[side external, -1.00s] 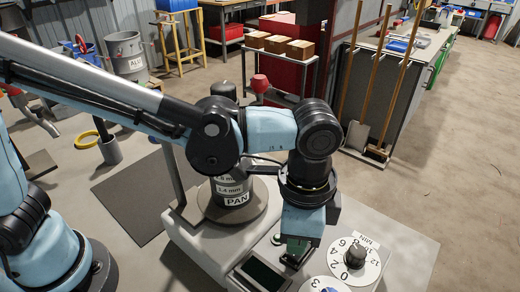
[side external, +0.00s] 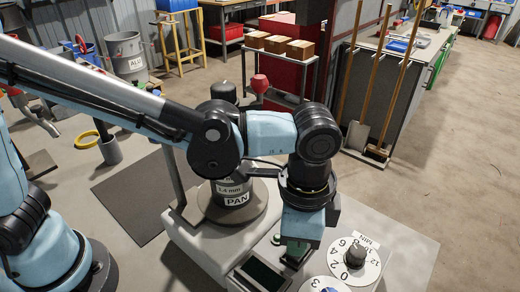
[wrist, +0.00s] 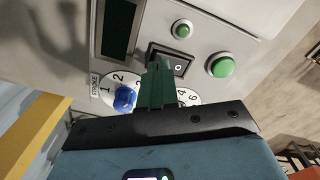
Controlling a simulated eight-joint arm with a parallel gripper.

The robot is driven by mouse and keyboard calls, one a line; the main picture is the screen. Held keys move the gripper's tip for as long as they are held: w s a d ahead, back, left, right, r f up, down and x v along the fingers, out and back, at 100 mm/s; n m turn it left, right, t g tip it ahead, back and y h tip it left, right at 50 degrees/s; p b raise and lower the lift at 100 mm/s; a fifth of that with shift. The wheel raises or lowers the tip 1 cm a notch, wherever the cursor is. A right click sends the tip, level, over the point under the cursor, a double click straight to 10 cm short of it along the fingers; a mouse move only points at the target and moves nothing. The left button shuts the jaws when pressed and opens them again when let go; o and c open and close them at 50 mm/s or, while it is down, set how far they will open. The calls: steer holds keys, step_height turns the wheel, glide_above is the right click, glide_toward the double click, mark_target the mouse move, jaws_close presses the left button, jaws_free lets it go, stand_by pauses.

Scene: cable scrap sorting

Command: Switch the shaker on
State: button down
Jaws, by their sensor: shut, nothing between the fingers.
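The shaker is a grey base (side external: 201,240) with a sieve stack (side external: 235,190) on its plate and a control panel (wrist: 215,25). On the panel, a black rocker switch (wrist: 181,63) in a frame shows an "O" mark at its right end. My gripper's green fingers (wrist: 158,66) are shut and empty. Their tips are over the left part of the switch and hide it; I cannot tell whether they touch. In the side view my gripper (side external: 296,254) points down at the panel, and the switch is mostly hidden there.
Around the switch are a dark display (wrist: 117,28), a small green button (wrist: 183,29), a larger green button (wrist: 221,67) and a blue stroke knob (wrist: 125,97). A timer dial (side external: 355,258) stands to the right of my gripper. Open floor lies to the right.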

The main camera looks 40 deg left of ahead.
steer(key=shift+f, duration=0.7)
stand_by(0.3)
steer(key=shift+r, duration=3.5)
steer(key=shift+r, duration=0.1)
